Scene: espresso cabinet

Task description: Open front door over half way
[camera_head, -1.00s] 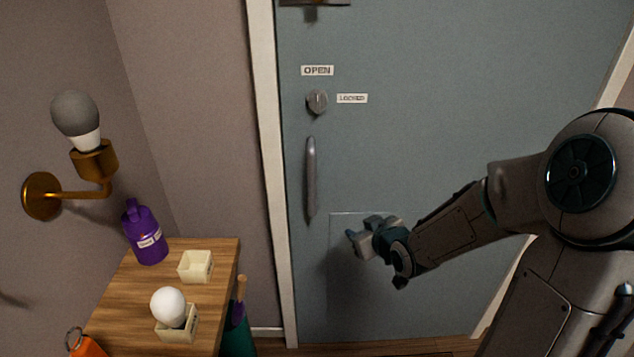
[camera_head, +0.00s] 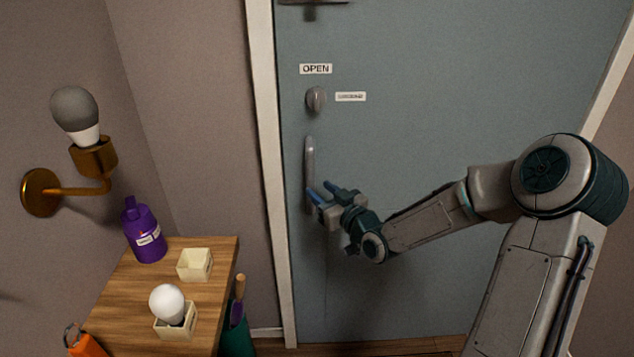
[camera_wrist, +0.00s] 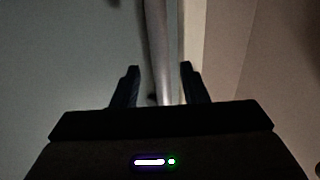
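The blue-grey front door (camera_head: 440,130) looks shut in its white frame. Its vertical metal handle (camera_head: 309,165) is on the door's left side. A round lock knob (camera_head: 316,98) sits above it, between an "OPEN" label (camera_head: 315,69) and a second label on its right (camera_head: 350,97). My gripper (camera_head: 320,192) is at the lower part of the handle with its fingers apart. In the wrist view the handle (camera_wrist: 158,45) runs down into the space between my two open fingers (camera_wrist: 158,72). I cannot tell whether either finger touches it.
A wooden cabinet (camera_head: 120,292) stands at the lower left, with a purple bottle (camera_head: 144,232), small boxes and a white bulb (camera_head: 167,303) on it. A brass wall lamp (camera_head: 42,192) is above. A green bin (camera_head: 238,338) stands beside the cabinet, near the door frame.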

